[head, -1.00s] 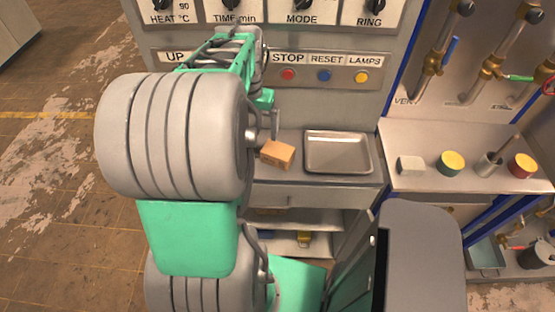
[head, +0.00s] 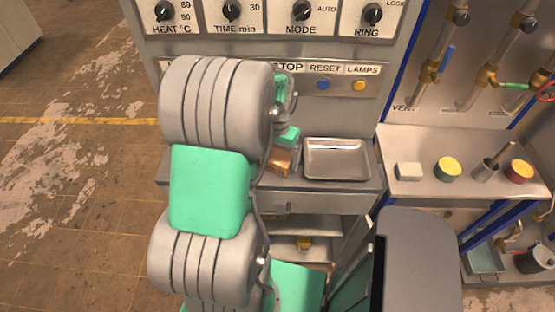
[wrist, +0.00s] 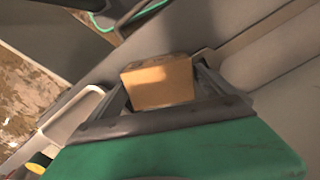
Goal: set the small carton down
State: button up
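The small carton (wrist: 158,84) is a tan box, seen between the two fingers of my gripper (wrist: 160,88) in the wrist view. The fingers lie close against its left and right sides. In the head view the carton (head: 279,162) is partly hidden behind my arm, just left of the metal tray and low over the counter. Whether its underside touches the counter cannot be told.
A shallow, empty metal tray (head: 337,176) lies on the counter right of the carton. A control panel with knobs (head: 301,12) and buttons rises behind.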

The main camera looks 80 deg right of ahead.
jog(key=shift+r, duration=0.1)
jog(key=c, duration=1.4)
